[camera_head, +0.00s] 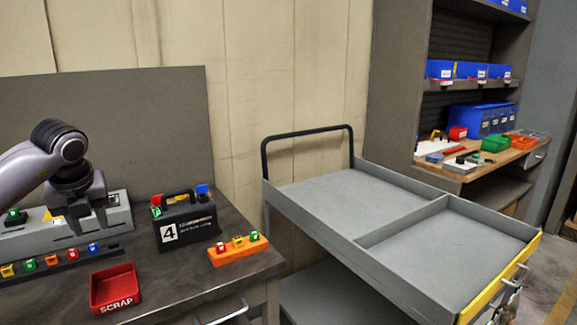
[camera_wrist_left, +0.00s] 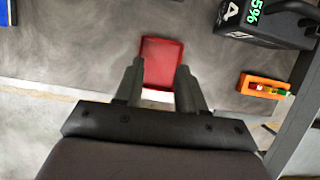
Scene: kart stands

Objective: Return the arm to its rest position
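My left arm comes in from the left in the head view. Its gripper (camera_head: 88,226) points down above the left workbench, in front of a grey fixture block (camera_head: 118,212). In the left wrist view the two fingers (camera_wrist_left: 160,68) stand apart with nothing between them. The red SCRAP tray (camera_head: 115,289) lies on the bench below and nearer than the gripper. It also shows beyond the fingertips in the left wrist view (camera_wrist_left: 162,60) and looks empty. My right arm and gripper are not in view.
A black case marked 4 (camera_head: 187,233) and an orange holder with small coloured pieces (camera_head: 238,252) stand right of the gripper. A dark rail (camera_head: 45,271) with several coloured pieces lies at left. A grey cart (camera_head: 340,190) stands beyond the bench; its top is empty.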

